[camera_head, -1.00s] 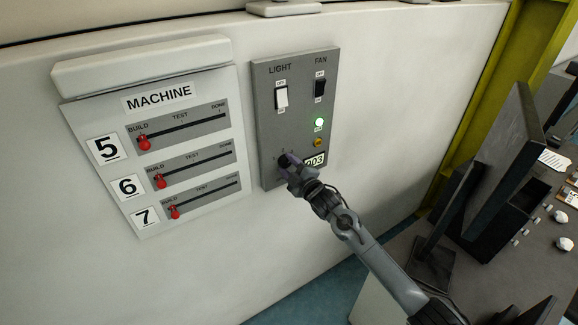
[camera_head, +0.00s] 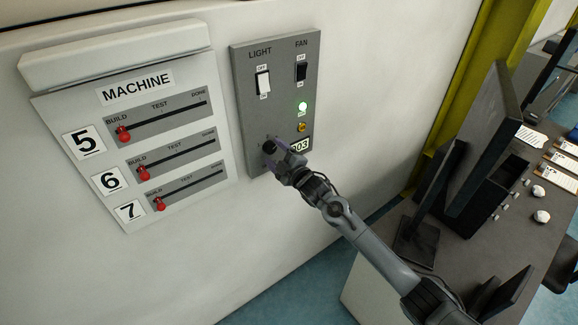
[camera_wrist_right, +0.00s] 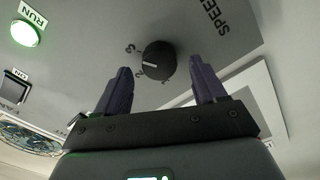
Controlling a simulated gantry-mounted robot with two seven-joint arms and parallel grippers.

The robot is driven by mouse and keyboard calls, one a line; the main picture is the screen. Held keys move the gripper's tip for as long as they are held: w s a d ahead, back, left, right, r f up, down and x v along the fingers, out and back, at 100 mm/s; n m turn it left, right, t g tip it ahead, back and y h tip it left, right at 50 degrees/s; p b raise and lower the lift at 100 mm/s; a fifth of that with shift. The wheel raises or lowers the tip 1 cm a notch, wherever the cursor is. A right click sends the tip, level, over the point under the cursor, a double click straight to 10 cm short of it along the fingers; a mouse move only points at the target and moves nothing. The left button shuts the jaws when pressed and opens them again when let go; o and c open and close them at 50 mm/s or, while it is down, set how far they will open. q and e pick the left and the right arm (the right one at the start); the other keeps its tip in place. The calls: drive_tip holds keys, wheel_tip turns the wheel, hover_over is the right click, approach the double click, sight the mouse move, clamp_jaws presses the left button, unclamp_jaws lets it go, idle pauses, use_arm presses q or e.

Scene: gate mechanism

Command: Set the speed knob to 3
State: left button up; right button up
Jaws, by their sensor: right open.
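The speed knob (camera_head: 269,146) is a round black dial low on the grey switch panel (camera_head: 243,105). In the right wrist view the knob (camera_wrist_right: 158,60) carries a white mark that points left and slightly down, close to the printed 2. A 3 is printed just above the 2, and the word SPEED (camera_wrist_right: 214,16) is at upper right. My right gripper (camera_head: 272,151) is at the knob. In the wrist view its two purple fingers (camera_wrist_right: 163,80) are apart on either side of the knob, with visible gaps. My left gripper is not in view.
The panel also holds a LIGHT switch (camera_head: 263,83), a FAN switch (camera_head: 301,71) and a lit green RUN button (camera_head: 303,107). The machine board (camera_head: 150,135) with red sliders is to the left. A desk with monitors (camera_head: 475,150) stands at right.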

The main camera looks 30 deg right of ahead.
drive_tip(key=s, duration=0.9)
drive_tip(key=shift+s+d, duration=0.15)
drive_tip(key=shift+d, duration=0.2)
drive_tip(key=s+a+f+m+g, duration=0.1)
drive_tip(key=s+a+f, duration=0.2)
drive_tip(key=s+f, duration=0.3)
drive_tip(key=s+a+f+g, duration=0.2)
drive_tip(key=s+a+f, duration=0.15)
drive_tip(key=f, duration=0.55)
drive_tip(key=s+a+f+m+g, duration=0.3)
drive_tip(key=s, duration=0.7)
drive_tip(key=s+a+f+m+g, duration=0.3)
drive_tip(key=s, duration=0.7)
drive_tip(key=s+d+r+m+g+h, duration=0.1)
drive_tip(key=s+r+m+g, duration=0.3)
drive_tip(key=s, duration=0.4)
wheel_tip(320, 180, up, 20)
drive_tip(key=s+g+p, duration=0.1)
drive_tip(key=p, duration=1.9)
drive_tip(key=shift+s+p, duration=0.25)
drive_tip(key=shift+p, duration=0.15)
